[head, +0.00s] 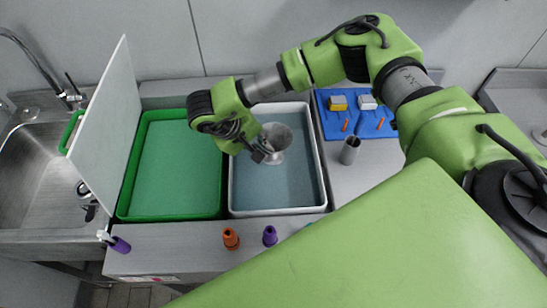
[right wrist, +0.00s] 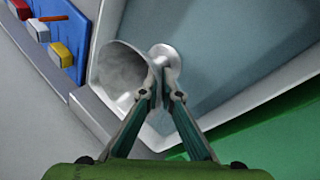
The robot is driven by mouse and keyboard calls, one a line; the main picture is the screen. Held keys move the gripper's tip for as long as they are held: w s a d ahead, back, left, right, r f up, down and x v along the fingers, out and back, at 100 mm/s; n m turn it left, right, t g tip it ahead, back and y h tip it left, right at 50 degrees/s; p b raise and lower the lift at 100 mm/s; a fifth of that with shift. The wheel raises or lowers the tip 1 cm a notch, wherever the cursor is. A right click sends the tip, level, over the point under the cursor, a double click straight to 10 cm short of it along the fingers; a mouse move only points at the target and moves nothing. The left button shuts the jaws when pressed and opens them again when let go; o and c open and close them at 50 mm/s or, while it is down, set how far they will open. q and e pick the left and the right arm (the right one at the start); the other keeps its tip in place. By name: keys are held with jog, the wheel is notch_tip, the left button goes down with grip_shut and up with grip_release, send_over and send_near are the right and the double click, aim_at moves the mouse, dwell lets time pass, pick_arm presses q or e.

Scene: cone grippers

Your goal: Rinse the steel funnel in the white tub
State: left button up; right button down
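The steel funnel (head: 276,137) is over the white tub in the head view, inside its rim outline. It also shows in the right wrist view (right wrist: 122,75), with its wide cone to the left and a small round end to the right. My right gripper (right wrist: 163,92) is shut on the funnel's narrow part, between cone and small end. In the head view the right gripper (head: 262,152) is partly hidden by its wrist. The white tub (head: 324,178) has a blue-grey surface inside; I cannot tell whether the funnel touches it. My left gripper is not in view.
A green tub (head: 122,203) stands left of the white tub, beside a tilted white panel (head: 105,115) and a sink (head: 35,185). Right are a steel cup (head: 349,151) and blue board (head: 375,124). Orange (head: 230,239) and purple (head: 270,236) cones stand in front.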

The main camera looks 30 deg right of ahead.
jog(key=shift+r+p, duration=1.9)
jog(key=shift+r, duration=1.95)
notch_tip(320, 180, up, 4)
jog(key=shift+p, duration=1.1)
